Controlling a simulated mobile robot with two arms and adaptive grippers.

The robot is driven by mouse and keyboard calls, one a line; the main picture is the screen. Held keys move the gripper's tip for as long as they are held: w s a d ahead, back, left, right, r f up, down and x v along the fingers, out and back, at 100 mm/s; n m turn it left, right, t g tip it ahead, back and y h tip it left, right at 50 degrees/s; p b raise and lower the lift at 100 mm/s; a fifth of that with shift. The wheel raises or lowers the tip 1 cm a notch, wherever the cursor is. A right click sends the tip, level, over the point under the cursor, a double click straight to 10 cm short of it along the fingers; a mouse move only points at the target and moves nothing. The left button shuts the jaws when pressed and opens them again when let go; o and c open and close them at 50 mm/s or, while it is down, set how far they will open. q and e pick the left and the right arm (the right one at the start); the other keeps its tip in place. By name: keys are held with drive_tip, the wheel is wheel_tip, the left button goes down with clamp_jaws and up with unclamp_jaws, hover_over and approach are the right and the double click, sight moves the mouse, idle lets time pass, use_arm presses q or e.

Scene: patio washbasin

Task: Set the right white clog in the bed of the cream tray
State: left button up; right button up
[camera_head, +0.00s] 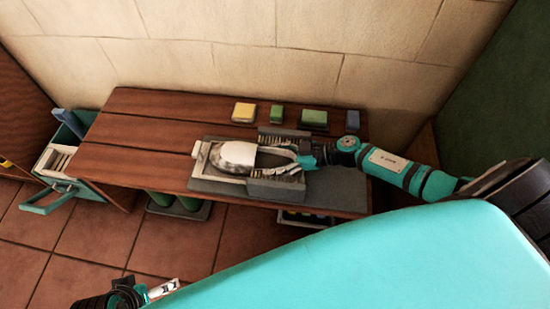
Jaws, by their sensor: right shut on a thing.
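The white clog (238,154) lies lengthwise at the middle of the wooden bench, toe to the left. Its toe end is over the cream tray (199,158), whose left rim and front edge show; whether it touches the bed I cannot tell. My right gripper (299,158) comes in from the right and is shut on the clog's heel end. The clog's underside and the tray bed beneath it are hidden. Part of my left arm's end (150,293) shows at the bottom left; its fingers are not clear.
Dark bristled brush blocks (276,188) stand in front of and behind the clog on a grey base (330,190). Yellow, green and blue blocks (314,119) line the bench's back. The bench's left half (140,140) is clear. A teal caddy (52,190) stands beyond its left end.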

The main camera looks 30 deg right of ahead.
drive_tip(key=o, duration=1.3)
drive_tip(key=shift+o, duration=0.2)
drive_tip(key=v, duration=0.7)
drive_tip(key=shift+s+d+r, duration=0.1)
drive_tip(key=shift+s+d, duration=0.05)
drive_tip(key=shift+d, duration=0.05)
